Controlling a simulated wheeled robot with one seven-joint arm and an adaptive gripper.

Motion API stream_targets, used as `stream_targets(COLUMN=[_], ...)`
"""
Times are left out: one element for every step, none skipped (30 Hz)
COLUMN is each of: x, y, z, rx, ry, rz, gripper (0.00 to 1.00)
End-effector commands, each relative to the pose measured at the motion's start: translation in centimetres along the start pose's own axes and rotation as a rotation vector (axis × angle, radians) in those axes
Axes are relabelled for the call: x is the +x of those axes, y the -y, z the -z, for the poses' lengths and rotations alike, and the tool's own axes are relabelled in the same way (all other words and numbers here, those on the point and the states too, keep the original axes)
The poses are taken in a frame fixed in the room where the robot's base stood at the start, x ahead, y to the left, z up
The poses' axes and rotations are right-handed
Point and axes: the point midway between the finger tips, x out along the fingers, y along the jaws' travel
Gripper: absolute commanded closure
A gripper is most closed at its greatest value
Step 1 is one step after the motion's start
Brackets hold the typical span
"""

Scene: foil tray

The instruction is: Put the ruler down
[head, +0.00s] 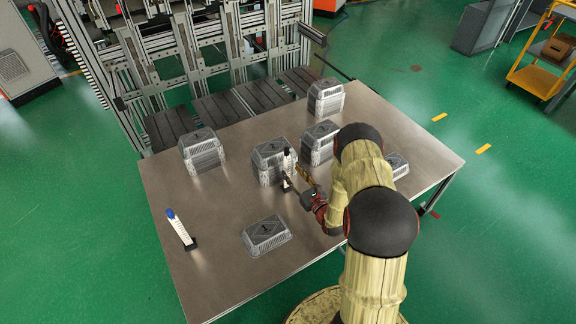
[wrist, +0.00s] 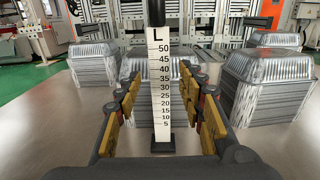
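A white ruler (wrist: 162,90) marked L, with a scale from 5 to 50 and a black base, stands upright between the fingers of my gripper (wrist: 161,85) in the wrist view. Gaps show on both sides of it, so the fingers are open and apart from it. In the head view this ruler (head: 290,160) shows in front of a foil tray stack, beside my gripper (head: 300,184). Its base appears to rest on the table. A second white ruler (head: 180,229) with a blue top and black base stands at the left of the table.
Foil tray stacks stand on the table (head: 215,270), at the left (head: 202,152), middle (head: 270,162), right of middle (head: 318,145) and back (head: 326,99). A low foil tray (head: 266,235) lies at the front. The front left is mostly clear.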

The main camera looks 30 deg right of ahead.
Motion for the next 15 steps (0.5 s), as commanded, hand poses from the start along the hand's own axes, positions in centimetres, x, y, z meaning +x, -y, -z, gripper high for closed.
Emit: stream_targets(x=[-1.2,-1.8,-2.6,-3.2,-3.7,-4.3,-4.8,-5.2,-5.7,-6.0,-6.3,-6.5,-6.7,-6.6,-6.4], y=[0.1,0.1,0.1,0.1,0.1,0.0,0.1,0.1,0.1,0.0,0.1,0.1,0.0,-0.1,-0.5], z=[-0.2,-0.2,-0.1,-0.2,-0.2,-0.2,-0.1,-0.1,-0.1,-0.1,-0.1,-0.1,-0.1,-0.3,-0.8], rx=[0.003,0.002,0.002,0.002,0.002,0.002,0.001,0.001,0.002,0.002,0.001,0.0,-0.001,-0.002,-0.007], ry=[-0.002,-0.002,-0.002,-0.001,-0.001,-0.001,-0.002,-0.002,-0.001,0.0,0.0,0.0,0.001,0.003,0.008], rz=[0.003,0.004,0.003,0.003,0.003,0.002,0.003,0.003,0.002,0.001,0.001,0.001,-0.001,-0.007,-0.024], gripper=[0.61,0.61,0.61,0.61,0.61,0.61,0.61,0.61,0.61,0.61,0.61,0.61,0.61,0.61,0.61])
